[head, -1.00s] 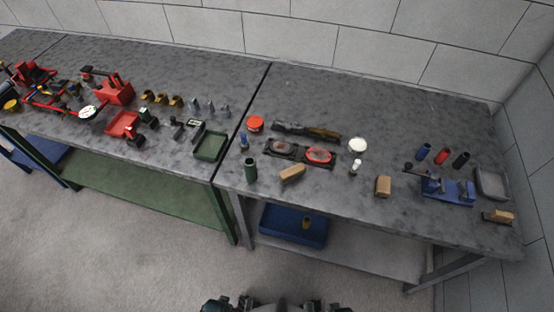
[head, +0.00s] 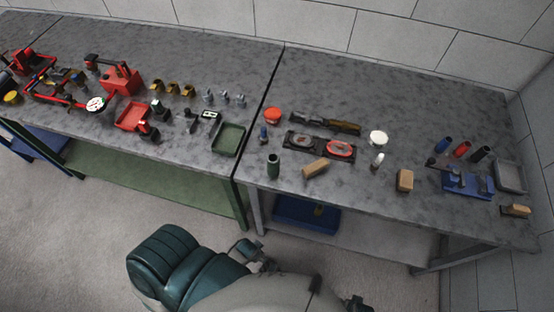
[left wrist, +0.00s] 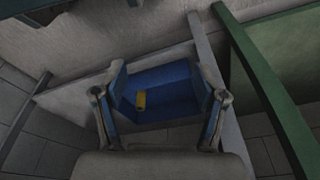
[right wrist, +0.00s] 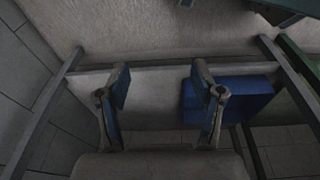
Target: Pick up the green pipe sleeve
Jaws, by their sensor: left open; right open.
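The green pipe sleeve (head: 273,165) is a dark green cylinder. It stands upright near the front left corner of the right-hand table in the head view, left of a tan block. Neither wrist view shows it. My left gripper (left wrist: 158,82) is open and empty, with the lower shelf and a blue bin beyond its fingers. My right gripper (right wrist: 161,82) is also open and empty, facing the table's underside area. Both grippers are away from the sleeve. In the head view my arm and body fill the bottom, and the jaws are too small to make out clearly.
The tan block (head: 315,168) lies close right of the sleeve, and a small blue item (head: 263,133) stands behind it. A green tray (head: 228,139) sits to the left across the table gap. The blue bin (left wrist: 165,92) is on the lower shelf, holding a yellow item (left wrist: 141,101).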

